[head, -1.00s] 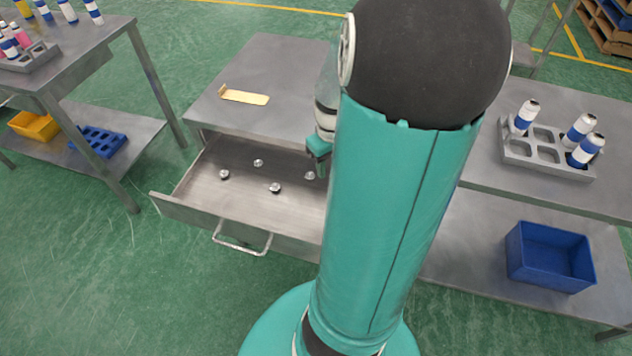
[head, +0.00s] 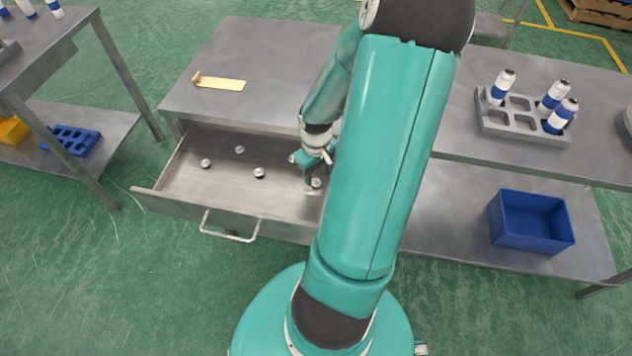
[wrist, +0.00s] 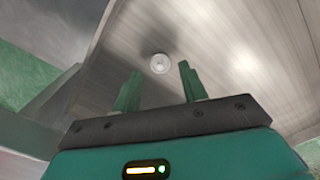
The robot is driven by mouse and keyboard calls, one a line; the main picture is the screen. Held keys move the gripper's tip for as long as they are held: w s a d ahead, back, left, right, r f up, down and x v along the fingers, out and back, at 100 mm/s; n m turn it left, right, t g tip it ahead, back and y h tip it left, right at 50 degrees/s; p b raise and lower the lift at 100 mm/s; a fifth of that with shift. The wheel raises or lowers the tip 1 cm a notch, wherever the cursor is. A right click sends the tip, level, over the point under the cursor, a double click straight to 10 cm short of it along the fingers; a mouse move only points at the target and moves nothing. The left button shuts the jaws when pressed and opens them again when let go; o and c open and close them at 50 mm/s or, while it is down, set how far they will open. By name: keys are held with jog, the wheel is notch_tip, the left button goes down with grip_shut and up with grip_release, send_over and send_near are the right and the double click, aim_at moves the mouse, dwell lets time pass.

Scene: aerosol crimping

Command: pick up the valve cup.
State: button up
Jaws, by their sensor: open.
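Several small silvery valve cups lie apart on the floor of the open drawer (head: 225,190), such as one valve cup at the left (head: 206,163), one behind it (head: 239,150) and one in the middle (head: 259,172). Another valve cup (head: 316,183) lies close to my gripper (head: 316,172), at the drawer's right part. In the wrist view a single valve cup (wrist: 160,63) shows just beyond and between my two green fingers (wrist: 158,85). The fingers are apart with nothing between them. My arm hides the drawer's right end in the head view.
A tan piece (head: 219,82) lies on the tabletop behind the drawer. At the right, a grey holder (head: 495,127) carries white-and-blue cans, and a blue bin (head: 532,222) stands on the lower shelf. The drawer's walls surround the cups.

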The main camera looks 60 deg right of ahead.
aim_at(316, 182)
jog(key=shift+f, duration=1.4)
jog(key=c, duration=0.9)
jog(key=shift+r, duration=0.15)
